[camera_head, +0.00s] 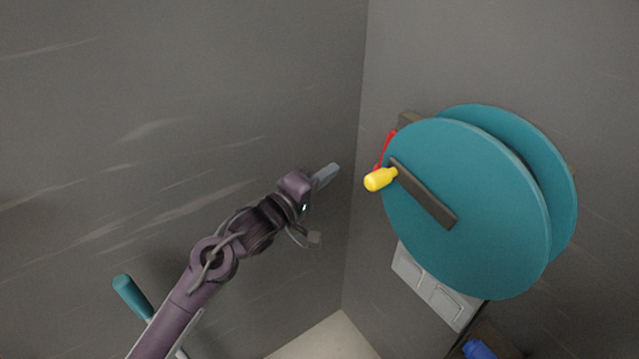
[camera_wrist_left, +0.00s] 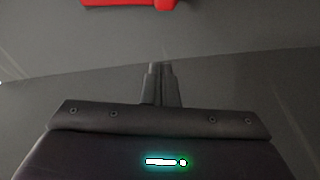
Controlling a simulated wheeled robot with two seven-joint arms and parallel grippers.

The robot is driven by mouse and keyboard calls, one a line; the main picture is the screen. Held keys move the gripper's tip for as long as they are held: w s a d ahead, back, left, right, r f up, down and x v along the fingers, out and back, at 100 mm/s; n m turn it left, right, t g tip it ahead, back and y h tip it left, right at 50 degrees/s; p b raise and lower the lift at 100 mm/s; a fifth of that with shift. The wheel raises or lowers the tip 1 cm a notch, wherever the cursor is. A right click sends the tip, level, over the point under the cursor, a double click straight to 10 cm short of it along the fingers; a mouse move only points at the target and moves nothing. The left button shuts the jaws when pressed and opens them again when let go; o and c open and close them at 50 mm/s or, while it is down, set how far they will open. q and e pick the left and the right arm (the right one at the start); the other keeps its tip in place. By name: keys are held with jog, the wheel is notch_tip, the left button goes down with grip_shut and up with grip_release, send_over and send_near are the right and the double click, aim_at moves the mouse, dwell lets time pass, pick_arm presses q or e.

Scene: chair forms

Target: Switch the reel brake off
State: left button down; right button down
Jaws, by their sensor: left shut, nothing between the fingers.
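A teal reel (camera_head: 465,215) with two round discs is mounted on the right wall. A dark crank bar (camera_head: 425,194) with a yellow knob (camera_head: 379,179) lies across its front disc. A red lever (camera_head: 385,149), which looks like the brake, sticks out behind the disc's upper left edge, partly hidden by the disc. A red part (camera_wrist_left: 128,3) is also cut off at the top of the left wrist view. My left gripper (camera_head: 332,171) is shut and empty, left of the yellow knob and apart from it. Its closed fingers show in the left wrist view (camera_wrist_left: 161,70). My right gripper is not in view.
A white switch plate (camera_head: 432,287) is on the wall below the reel. A blue object (camera_head: 478,349) is at the lower right edge. A teal-handled thing (camera_head: 132,297) is at the lower left beside my arm. The room around the left gripper is free.

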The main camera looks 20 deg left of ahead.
pick_arm(q)
jog(key=w+d, duration=0.3)
jog(key=d, duration=0.3)
jog(key=shift+w+f, duration=0.35)
jog(key=shift+w, duration=0.05)
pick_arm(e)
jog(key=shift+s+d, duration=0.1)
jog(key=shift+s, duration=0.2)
